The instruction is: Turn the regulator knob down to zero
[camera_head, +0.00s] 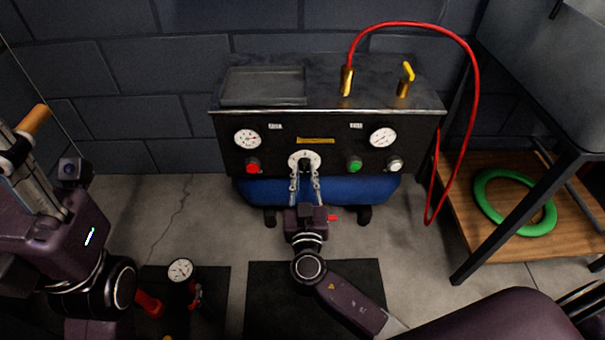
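The regulator knob (305,162) is a small dark knob in front of a round white dial plate, at the middle of the compressor's dark front panel (330,148). My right gripper (305,173) reaches up to it from below. Its two silver fingers are apart, one on each side of the knob's lower part. A gap seems to show between fingers and knob, but contact is hard to judge. The knob's pointer is too small to read. My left gripper (28,160) is at the left edge, far from the panel, beside an orange-ended item (35,119); its fingers are unclear.
The panel bears two gauges (247,139) (383,137), a red button (253,168), a green button (355,165) and a pale knob (395,164). A red hose (476,90) loops at the right. A wooden shelf (470,175) holds a green ring (484,205). A loose gauge (180,270) is lower left.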

